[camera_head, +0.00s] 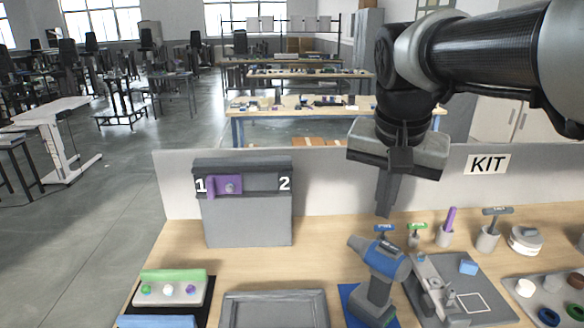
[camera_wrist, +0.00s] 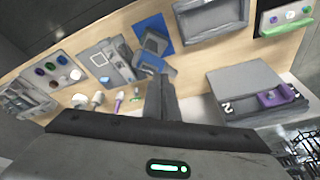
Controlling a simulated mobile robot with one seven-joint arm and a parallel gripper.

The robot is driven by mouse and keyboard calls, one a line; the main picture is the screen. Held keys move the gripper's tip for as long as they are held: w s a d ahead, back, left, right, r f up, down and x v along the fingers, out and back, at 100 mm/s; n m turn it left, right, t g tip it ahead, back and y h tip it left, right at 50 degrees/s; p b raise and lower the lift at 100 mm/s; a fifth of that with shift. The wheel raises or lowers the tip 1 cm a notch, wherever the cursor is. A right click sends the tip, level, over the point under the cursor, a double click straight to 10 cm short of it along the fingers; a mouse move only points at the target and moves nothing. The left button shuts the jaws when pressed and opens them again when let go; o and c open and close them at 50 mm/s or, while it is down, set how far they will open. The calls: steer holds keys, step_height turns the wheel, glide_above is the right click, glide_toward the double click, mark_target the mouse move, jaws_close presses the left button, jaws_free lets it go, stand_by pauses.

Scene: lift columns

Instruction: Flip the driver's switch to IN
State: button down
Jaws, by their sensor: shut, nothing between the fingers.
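The driver (camera_head: 380,262) is a grey and blue drill-like tool standing upright on a blue mat (camera_head: 350,297) at the front of the bench. It also shows in the wrist view (camera_wrist: 153,50), partly behind my fingers. Its switch is too small for me to make out, and I cannot read its position. My gripper (camera_head: 384,212) points down, shut and empty, above and behind the driver, apart from it. In the wrist view the closed fingers (camera_wrist: 160,82) reach toward the driver.
A grey box marked 1 and 2 with a purple slider (camera_head: 226,185) stands at left. A grey tray (camera_head: 274,295) lies in front of it. A grey fixture (camera_head: 465,285), cups holding tools (camera_head: 487,238) and a parts tray (camera_head: 550,297) are at right. A low panel backs the bench.

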steer(key=w+d+m+g+h+b, duration=0.1)
steer(key=w+m, duration=0.3)
steer(key=w, duration=0.4)
steer(key=shift+d+f, duration=0.3)
steer(key=shift+d, duration=0.5)
steer(key=shift+f, duration=0.1)
steer(key=b, duration=0.1)
glide_toward(382, 242)
steer(key=shift+g, duration=0.3)
steer(key=x, duration=0.5)
steer(key=shift+w, duration=0.4)
steer(key=shift+f, duration=0.5)
steer(key=shift+a, duration=0.1)
steer(key=shift+w+a+f+h, duration=0.1)
steer(key=shift+f+h, duration=0.05)
steer(key=shift+h, duration=0.25)
steer(key=shift+f, duration=0.1)
steer(key=shift+d, duration=0.2)
